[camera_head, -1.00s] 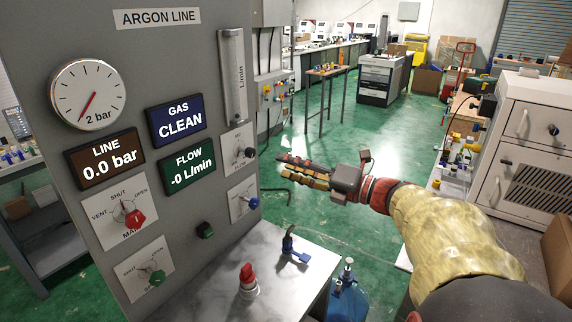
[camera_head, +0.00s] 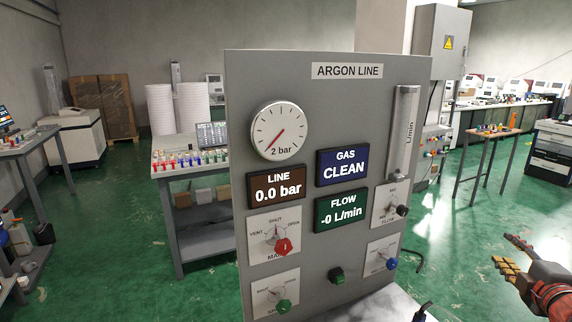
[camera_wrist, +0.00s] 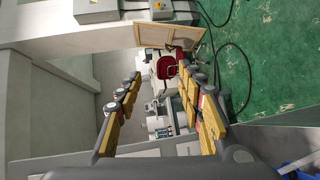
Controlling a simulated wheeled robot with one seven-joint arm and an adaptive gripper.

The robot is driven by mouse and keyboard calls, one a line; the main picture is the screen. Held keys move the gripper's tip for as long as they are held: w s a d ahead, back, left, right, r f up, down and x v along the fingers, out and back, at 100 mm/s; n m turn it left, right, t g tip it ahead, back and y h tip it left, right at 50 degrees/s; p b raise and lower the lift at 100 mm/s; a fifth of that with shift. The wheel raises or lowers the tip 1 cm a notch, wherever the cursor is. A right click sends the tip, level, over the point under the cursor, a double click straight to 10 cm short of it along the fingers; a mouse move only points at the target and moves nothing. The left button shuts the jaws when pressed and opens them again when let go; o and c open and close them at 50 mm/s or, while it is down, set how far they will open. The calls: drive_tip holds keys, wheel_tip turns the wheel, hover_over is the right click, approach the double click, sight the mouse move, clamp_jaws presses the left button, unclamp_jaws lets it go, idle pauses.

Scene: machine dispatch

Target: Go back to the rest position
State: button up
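My gripper (camera_head: 502,266) is at the lower right edge of the head view, to the right of the argon panel and apart from it. In the wrist view my gripper (camera_wrist: 160,76) shows two yellow-padded fingers spread wide with nothing between them. The grey ARGON LINE panel (camera_head: 350,90) stands upright in the middle of the head view. Its displays read LINE 0.0 bar, GAS CLEAN and FLOW -0 L/min. The red knob (camera_head: 284,247), green knob (camera_head: 284,306) and blue knob (camera_head: 391,264) are in plain view. Most of my arm is out of frame.
A pale bench top (camera_head: 392,305) juts out below the panel. A grey table (camera_head: 180,171) with small coloured items stands behind it at the left. A wooden-topped table (camera_head: 490,134) stands at the back right. Green floor (camera_head: 110,240) is open at the left.

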drive_tip(key=s+d+f+m+g+h+p, duration=0.1)
drive_tip(key=s+f+m+g+h, duration=0.15)
drive_tip(key=s+m, duration=0.2)
drive_tip(key=s+d+f+m+g+h, duration=0.1)
drive_tip(key=s+f+m+g, duration=0.15)
drive_tip(key=m, duration=0.35)
drive_tip(key=s+a+f+m+g+y+p, duration=0.1)
drive_tip(key=s+a+f+m+g, duration=0.3)
drive_tip(key=s+a, duration=0.35)
drive_tip(key=s+a+f+m+g+y+p, duration=0.1)
drive_tip(key=s+a+m+g+y+p, duration=0.3)
drive_tip(key=a, duration=1.3)
drive_tip(key=s+a+r+n+t+y, duration=0.1)
drive_tip(key=a+r+n, duration=0.1)
drive_tip(key=a, duration=0.4)
drive_tip(key=s+a+r+n+t+y+p, duration=0.1)
drive_tip(key=s+a+r+n+t+y, duration=0.1)
drive_tip(key=a, duration=0.5)
drive_tip(key=shift+s+a+r, duration=0.15)
drive_tip(key=shift+a+r, duration=0.05)
drive_tip(key=shift+r, duration=0.65)
